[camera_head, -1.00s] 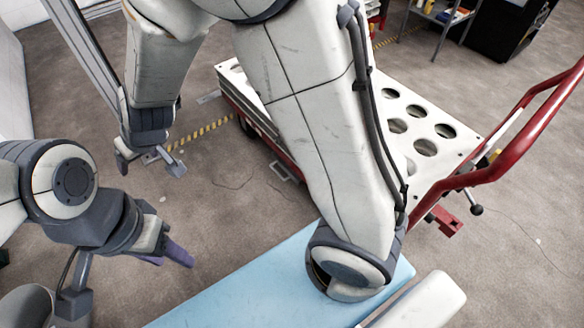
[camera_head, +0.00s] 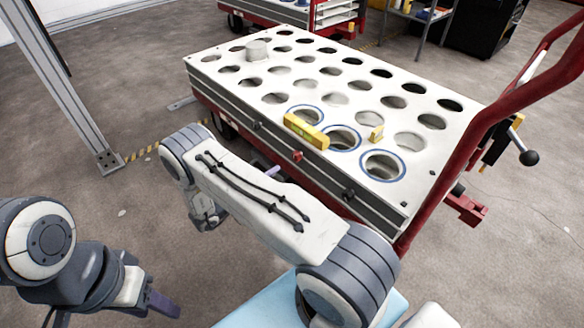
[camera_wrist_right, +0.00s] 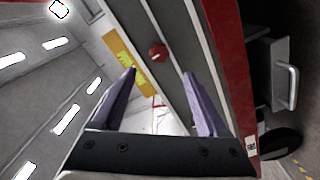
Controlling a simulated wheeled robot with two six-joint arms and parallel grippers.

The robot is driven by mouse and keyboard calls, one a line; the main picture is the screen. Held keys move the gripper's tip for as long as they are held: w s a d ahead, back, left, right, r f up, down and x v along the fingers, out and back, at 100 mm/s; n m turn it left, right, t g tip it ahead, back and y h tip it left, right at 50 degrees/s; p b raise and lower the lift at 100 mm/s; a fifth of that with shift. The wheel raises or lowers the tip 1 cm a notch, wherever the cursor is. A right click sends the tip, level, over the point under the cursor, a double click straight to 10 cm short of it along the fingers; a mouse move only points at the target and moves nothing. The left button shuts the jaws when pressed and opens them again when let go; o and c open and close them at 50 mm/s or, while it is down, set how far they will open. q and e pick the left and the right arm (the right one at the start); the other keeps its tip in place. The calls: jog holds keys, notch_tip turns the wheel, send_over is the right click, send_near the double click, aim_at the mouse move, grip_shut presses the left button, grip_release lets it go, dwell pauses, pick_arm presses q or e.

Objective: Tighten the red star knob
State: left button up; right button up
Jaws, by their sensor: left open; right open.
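The red star knob (camera_head: 297,155) sits on the near side of the white perforated cart (camera_head: 215,58), below the yellow level. It also shows in the right wrist view (camera_wrist_right: 157,52), beyond my fingertips and roughly midway between them. My right gripper (camera_wrist_right: 159,73) is open, its purple fingers pointing toward the knob but apart from it. In the head view my right forearm mostly hides this gripper; one purple finger shows left of the knob. My left gripper (camera_head: 162,305) is at the lower left, open and away from the cart.
Black knobs (camera_head: 257,125) flank the red one on the cart side. A yellow level (camera_head: 305,131) and a small yellow block (camera_head: 377,133) lie on top. A red handle rail (camera_head: 520,105) rises at right. A grey post (camera_head: 68,90) stands left.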

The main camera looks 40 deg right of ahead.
aim_at(294, 158)
jog(key=d+b, duration=0.1)
jog(key=d, duration=0.2)
jog(key=d+b, duration=0.1)
jog(key=d, duration=0.2)
jog(key=d+b, duration=0.1)
jog(key=d, duration=0.2)
jog(key=shift+w+d, duration=0.15)
jog(key=shift+w, duration=0.2)
jog(key=shift+d, duration=0.45)
jog(key=shift+c, duration=0.3)
grip_shut()
